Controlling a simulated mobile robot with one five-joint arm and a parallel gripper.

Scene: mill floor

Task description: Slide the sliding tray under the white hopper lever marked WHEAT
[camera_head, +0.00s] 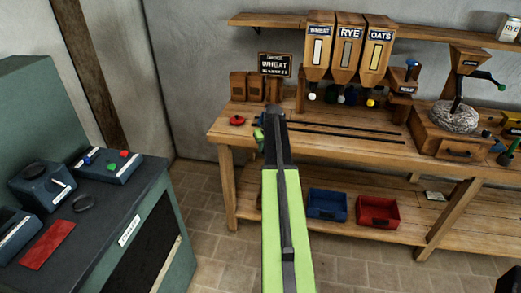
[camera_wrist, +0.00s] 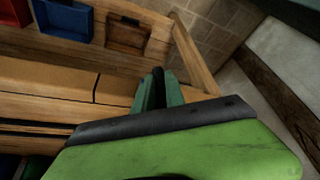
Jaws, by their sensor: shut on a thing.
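My gripper (camera_head: 274,122) is over the left part of the workbench, at the left end of two dark rails (camera_head: 340,131). In the wrist view its green fingers (camera_wrist: 158,88) are shut on a small dark knob (camera_wrist: 158,74). I cannot make out the sliding tray itself; my arm and gripper cover that end of the rails. The wooden hopper marked WHEAT (camera_head: 319,48) is the leftmost of three, right of and beyond my gripper. A white lever knob (camera_head: 312,96) hangs below it, above the rails.
The RYE (camera_head: 348,48) and OATS (camera_head: 378,50) hoppers stand beside it, with darker and yellow knobs below. A red knob (camera_head: 237,120) lies left of my gripper. A stone mill (camera_head: 453,117) stands at right. The bench along the rails looks clear.

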